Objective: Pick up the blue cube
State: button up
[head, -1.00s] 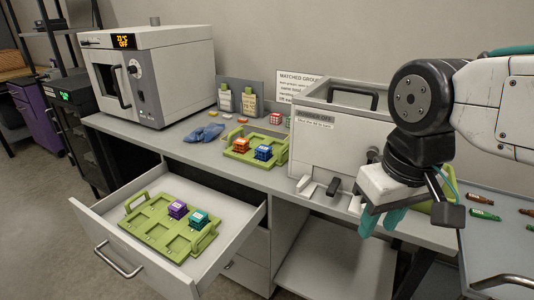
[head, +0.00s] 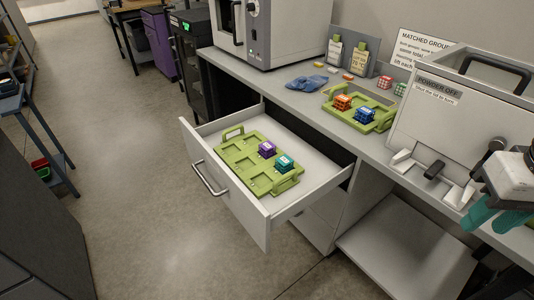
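The blue cube (head: 364,116) sits in a green tray (head: 345,116) on the grey counter, just right of an orange cube (head: 342,102) in the same tray. The finger gap is not clear in this view.
An open drawer (head: 262,215) holds a second green tray (head: 235,158) with a purple cube (head: 267,149) and a teal cube (head: 285,163). A white "POWDER OFF" box (head: 440,125) stands between my gripper and the blue cube. Blue gloves (head: 306,82) lie on the counter.

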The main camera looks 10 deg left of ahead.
aim_at(365, 115)
jog(key=u, duration=0.05)
jog(key=k, duration=0.5)
jog(key=u, duration=2)
jog(key=i, duration=1.4)
jog(key=z, duration=2.5)
jog(key=i, duration=0.5)
jog(key=u, duration=0.1)
